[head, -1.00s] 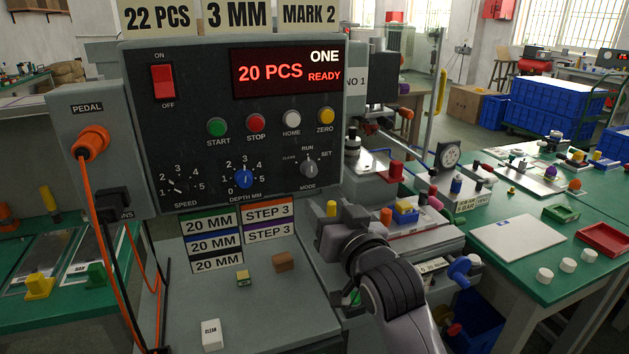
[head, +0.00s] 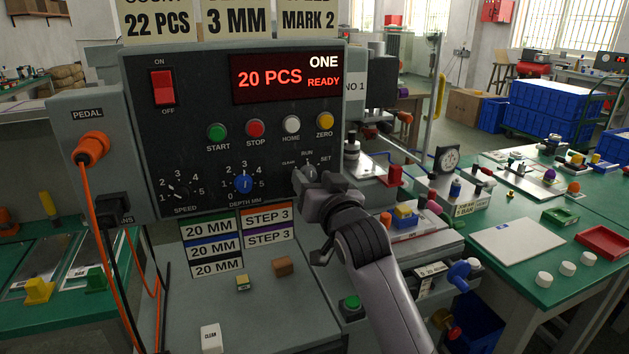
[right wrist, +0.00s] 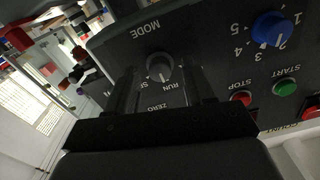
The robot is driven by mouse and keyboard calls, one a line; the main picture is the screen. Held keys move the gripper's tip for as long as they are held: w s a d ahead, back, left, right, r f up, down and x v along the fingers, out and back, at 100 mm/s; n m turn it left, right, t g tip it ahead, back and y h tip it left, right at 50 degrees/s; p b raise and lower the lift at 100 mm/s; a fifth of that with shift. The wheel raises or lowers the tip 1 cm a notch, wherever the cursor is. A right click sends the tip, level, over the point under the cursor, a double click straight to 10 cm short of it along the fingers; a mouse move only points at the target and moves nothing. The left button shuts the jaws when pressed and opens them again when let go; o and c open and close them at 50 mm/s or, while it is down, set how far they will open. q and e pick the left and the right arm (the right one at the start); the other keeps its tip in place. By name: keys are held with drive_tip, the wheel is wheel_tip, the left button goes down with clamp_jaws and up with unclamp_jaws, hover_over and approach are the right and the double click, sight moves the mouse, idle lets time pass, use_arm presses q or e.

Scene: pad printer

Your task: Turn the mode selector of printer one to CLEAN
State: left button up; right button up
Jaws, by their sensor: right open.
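Printer one's control panel (head: 215,130) fills the upper left of the head view, its display reading ONE, 20 PCS, READY. The grey mode selector (right wrist: 160,67) sits at the panel's lower right corner, and its white mark points toward RUN in the right wrist view. In the head view my right gripper (head: 314,188) is at the selector and partly hides it, along with the MODE label. In the right wrist view the gripper's fingers (right wrist: 162,84) are apart, one on each side of the selector, with gaps between. My left gripper is not in view.
The blue depth knob (head: 242,184) and the ZERO (head: 325,121) and HOME (head: 291,124) buttons are close to the selector. Printer fixtures stand to the right.

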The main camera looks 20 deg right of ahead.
clamp_jaws()
drive_tip(key=n+p, duration=0.2)
drive_tip(key=p, duration=0.1)
drive_tip(key=shift+r+n, duration=0.15)
drive_tip(key=shift+n, duration=0.25)
drive_tip(key=n+p, duration=0.2)
drive_tip(key=n, duration=0.1)
drive_tip(key=shift+n+p, duration=0.3)
drive_tip(key=shift+p, duration=0.05)
drive_tip(key=shift+n+p, duration=0.45)
drive_tip(key=shift+n, duration=2.25)
